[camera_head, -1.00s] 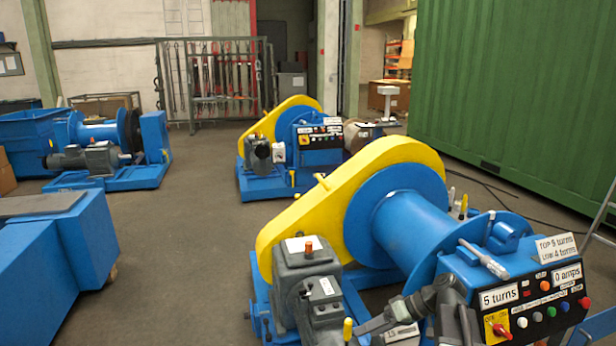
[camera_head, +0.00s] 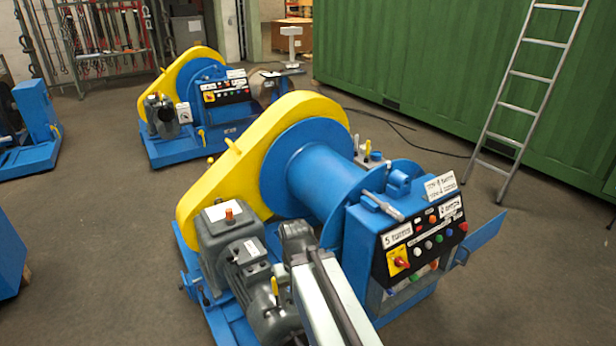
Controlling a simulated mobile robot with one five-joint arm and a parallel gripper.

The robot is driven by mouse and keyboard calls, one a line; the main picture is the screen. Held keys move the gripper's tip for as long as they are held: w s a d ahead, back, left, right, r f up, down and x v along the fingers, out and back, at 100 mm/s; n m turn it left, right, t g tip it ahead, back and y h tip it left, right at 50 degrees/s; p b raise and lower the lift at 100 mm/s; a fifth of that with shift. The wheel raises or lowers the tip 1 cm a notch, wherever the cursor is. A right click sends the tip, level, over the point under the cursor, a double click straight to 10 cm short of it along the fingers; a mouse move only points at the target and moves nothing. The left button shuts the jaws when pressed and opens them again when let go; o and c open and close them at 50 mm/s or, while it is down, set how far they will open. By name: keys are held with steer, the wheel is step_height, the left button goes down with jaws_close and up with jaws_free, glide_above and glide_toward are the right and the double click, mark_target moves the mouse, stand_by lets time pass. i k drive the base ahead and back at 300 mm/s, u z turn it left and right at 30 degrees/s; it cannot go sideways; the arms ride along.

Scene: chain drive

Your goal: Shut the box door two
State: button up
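The blue control box (camera_head: 362,228) stands at the right end of the near winch, with a black panel of buttons on its sloped front. A flat blue door (camera_head: 483,238) stands swung out from the box's right side, open. No number shows on it, so I cannot tell whether it is door two. Below the panel, the box front is partly hidden by my arm. My arm rises from the bottom edge, left of the box, to a dark joint in front of the drum. My gripper cannot be made out; the door is well right of the visible arm.
The near winch has a blue drum (camera_head: 325,180), a yellow chain guard (camera_head: 235,165) and a grey motor (camera_head: 262,290). A second winch (camera_head: 205,110) stands behind. A ladder (camera_head: 525,105) leans by the green container (camera_head: 420,60). Floor right of the door is clear.

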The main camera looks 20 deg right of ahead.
mark_target(476, 240)
steer(key=z, duration=1.1)
steer(key=k, duration=0.5)
steer(key=z, duration=0.35)
steer(key=i, duration=0.65)
steer(key=u, duration=0.25)
